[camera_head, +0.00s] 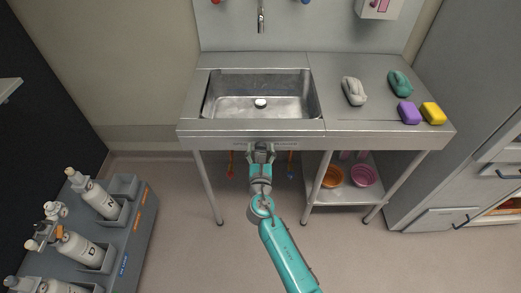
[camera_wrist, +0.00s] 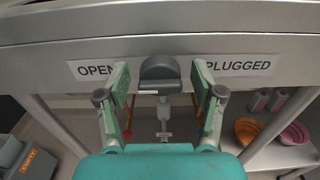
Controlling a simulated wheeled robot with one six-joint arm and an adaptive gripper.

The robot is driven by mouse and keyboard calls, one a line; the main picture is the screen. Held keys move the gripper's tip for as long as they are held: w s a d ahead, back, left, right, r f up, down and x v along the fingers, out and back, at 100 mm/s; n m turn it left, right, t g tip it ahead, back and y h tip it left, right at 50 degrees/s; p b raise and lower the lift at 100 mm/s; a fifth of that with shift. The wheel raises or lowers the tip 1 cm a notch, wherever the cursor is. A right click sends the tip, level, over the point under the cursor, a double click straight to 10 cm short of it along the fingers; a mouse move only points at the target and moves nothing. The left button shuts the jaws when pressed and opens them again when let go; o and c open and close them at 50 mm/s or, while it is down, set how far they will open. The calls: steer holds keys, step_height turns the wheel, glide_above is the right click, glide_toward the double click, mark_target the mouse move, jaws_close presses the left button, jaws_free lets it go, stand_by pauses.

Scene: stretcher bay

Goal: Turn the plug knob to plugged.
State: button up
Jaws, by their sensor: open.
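The plug knob (camera_wrist: 160,73) is a dark grey knob on the front edge of the steel sink unit, between the words OPEN on the left and PLUGGED on the right of a label (camera_wrist: 245,66). Its pointing direction is not clear. My gripper (camera_wrist: 160,95) is open, with one finger on each side of the knob and gaps visible between. In the head view my gripper (camera_head: 262,150) is at the sink's front edge and hides the knob.
Two cloth-like items, grey (camera_head: 354,91) and green (camera_head: 399,83), and purple (camera_head: 409,113) and yellow (camera_head: 433,113) sponges lie on the right counter. Orange (camera_head: 332,176) and pink (camera_head: 363,175) bowls sit on the shelf below. A bottle rack (camera_head: 140,232) stands at left.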

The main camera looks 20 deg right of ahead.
steer(key=c, duration=1.1)
steer(key=shift+m, duration=0.3)
steer(key=m, duration=0.3)
steer(key=shift+m, duration=0.3)
steer(key=m, duration=0.4)
steer(key=shift+d, duration=0.15)
steer(key=m, duration=0.5)
steer(key=shift+f, duration=0.1)
steer(key=m, duration=0.4)
steer(key=shift+f+m, duration=0.15)
steer(key=shift+m, duration=0.15)
